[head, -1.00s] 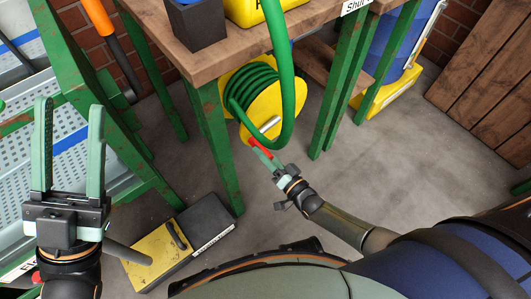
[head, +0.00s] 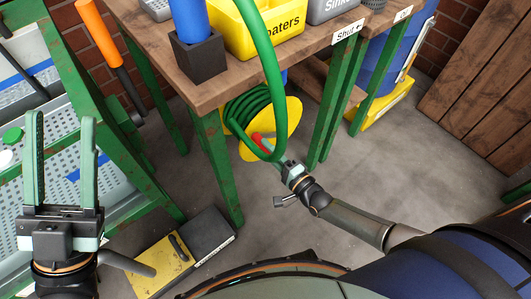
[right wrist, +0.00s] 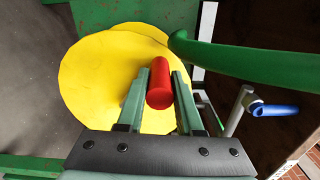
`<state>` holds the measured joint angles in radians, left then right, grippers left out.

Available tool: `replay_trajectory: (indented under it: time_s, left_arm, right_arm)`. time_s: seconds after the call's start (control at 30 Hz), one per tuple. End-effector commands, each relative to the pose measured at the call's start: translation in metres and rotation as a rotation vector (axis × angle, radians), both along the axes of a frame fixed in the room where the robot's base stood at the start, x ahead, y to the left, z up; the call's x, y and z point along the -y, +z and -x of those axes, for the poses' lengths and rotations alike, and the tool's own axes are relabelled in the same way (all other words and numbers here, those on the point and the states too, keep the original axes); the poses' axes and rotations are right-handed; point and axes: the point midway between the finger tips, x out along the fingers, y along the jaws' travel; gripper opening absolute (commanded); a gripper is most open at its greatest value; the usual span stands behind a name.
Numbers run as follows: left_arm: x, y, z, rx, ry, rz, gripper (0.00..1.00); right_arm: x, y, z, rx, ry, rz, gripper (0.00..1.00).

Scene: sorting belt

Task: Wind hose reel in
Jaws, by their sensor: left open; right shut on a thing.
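The hose reel (head: 292,107) hangs under the bench, a yellow drum with green hose (head: 249,108) coiled on it. A free length of hose arcs down from above and loops in front of the reel. My right gripper (head: 266,146) is at the reel's front, shut on the red crank handle (head: 256,138). In the right wrist view, the handle (right wrist: 159,84) sits between the two fingers against the yellow disc (right wrist: 95,75). The silver crank arm is not visible in the head view. My left gripper (head: 61,118) is open and empty at the left, away from the reel.
The wooden bench (head: 225,85) on green legs carries a yellow bin (head: 240,38) and a dark block (head: 198,55). A blue-handled valve (right wrist: 272,110) is right of the reel in the wrist view. A yellow-and-black box (head: 160,262) lies on the floor.

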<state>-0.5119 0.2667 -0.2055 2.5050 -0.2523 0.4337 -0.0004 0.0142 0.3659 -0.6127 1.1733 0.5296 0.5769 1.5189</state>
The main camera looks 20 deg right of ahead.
Motion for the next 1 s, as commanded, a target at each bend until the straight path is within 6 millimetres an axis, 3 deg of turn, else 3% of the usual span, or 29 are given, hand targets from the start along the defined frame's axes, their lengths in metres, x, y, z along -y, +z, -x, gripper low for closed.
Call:
replay_trajectory:
  time_s: [0.13, 0.8, 0.83, 1.0]
  left_arm:
    - [-0.001, -0.013, -0.012, -0.068, 0.015, -0.003, 0.5]
    - [-0.002, -0.021, -0.019, -0.116, 0.02, 0.0, 0.5]
    - [-0.002, -0.021, -0.019, -0.116, 0.02, 0.0, 0.5]
    - [-0.002, -0.022, -0.019, -0.116, 0.02, 0.0, 0.5]
  right_arm:
    - [0.005, 0.006, -0.001, 0.003, 0.001, 0.011, 0.0]
    - [0.011, 0.01, -0.004, 0.006, -0.002, 0.016, 0.0]
    - [0.011, 0.01, -0.004, 0.005, -0.002, 0.015, 0.38]
    - [0.01, 0.01, -0.003, 0.005, -0.002, 0.014, 0.57]
